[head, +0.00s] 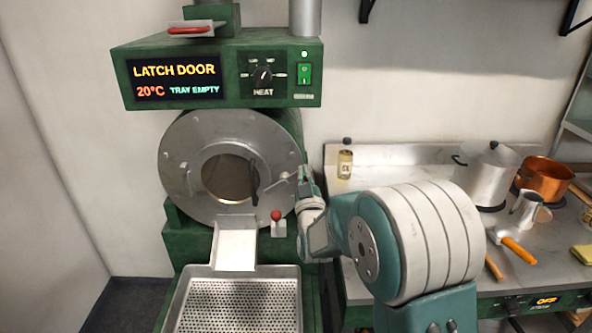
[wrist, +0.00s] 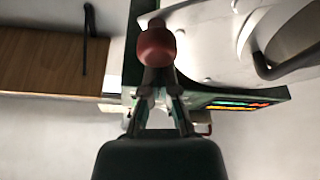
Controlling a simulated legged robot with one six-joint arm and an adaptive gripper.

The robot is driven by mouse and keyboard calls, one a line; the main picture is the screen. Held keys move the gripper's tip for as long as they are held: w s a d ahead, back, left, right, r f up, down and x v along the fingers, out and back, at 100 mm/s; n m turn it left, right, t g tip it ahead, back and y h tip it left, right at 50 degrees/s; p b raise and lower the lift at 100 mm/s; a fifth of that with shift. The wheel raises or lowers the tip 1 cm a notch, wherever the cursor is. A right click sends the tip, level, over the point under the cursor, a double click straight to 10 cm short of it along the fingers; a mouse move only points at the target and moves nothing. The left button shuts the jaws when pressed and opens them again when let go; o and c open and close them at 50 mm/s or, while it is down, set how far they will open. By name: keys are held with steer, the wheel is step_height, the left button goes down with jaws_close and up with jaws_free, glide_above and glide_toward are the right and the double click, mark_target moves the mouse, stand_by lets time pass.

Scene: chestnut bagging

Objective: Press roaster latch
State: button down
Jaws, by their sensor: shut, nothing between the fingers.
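The green roaster (head: 225,62) has a round metal door (head: 178,150) that sits against its front. Its screen (head: 176,80) reads "LATCH DOOR", "20°C" and "TRAY EMPTY". A short metal lever (head: 283,179) is at the door's right edge. A red knob (head: 277,215) stands on a small bracket below it. My gripper (head: 304,174) is just right of the door's edge, its fingers together and empty. In the wrist view the red knob (wrist: 156,47) overlaps the fingertips of my gripper (wrist: 157,80); contact cannot be told.
A chute (head: 235,240) leads to a perforated tray (head: 190,290) below the door. A black handle (head: 254,184) sticks out from the door. To the right, a counter (head: 400,155) holds a small bottle (head: 345,165), a steel pot (head: 488,170) and a copper pot (head: 545,178).

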steer(key=shift+d+f+m+h, duration=0.4)
steer(key=shift+f+m+h, duration=0.25)
steer(key=shift+m, duration=0.6)
steer(key=shift+d+f+m+h, duration=0.4)
steer(key=shift+f+m+h, duration=0.25)
steer(key=shift+m, duration=0.65)
steer(key=shift+d+f+m+h, duration=0.4)
steer(key=shift+f+m+h, duration=0.25)
steer(key=shift+m, duration=0.6)
steer(key=shift+f, duration=0.1)
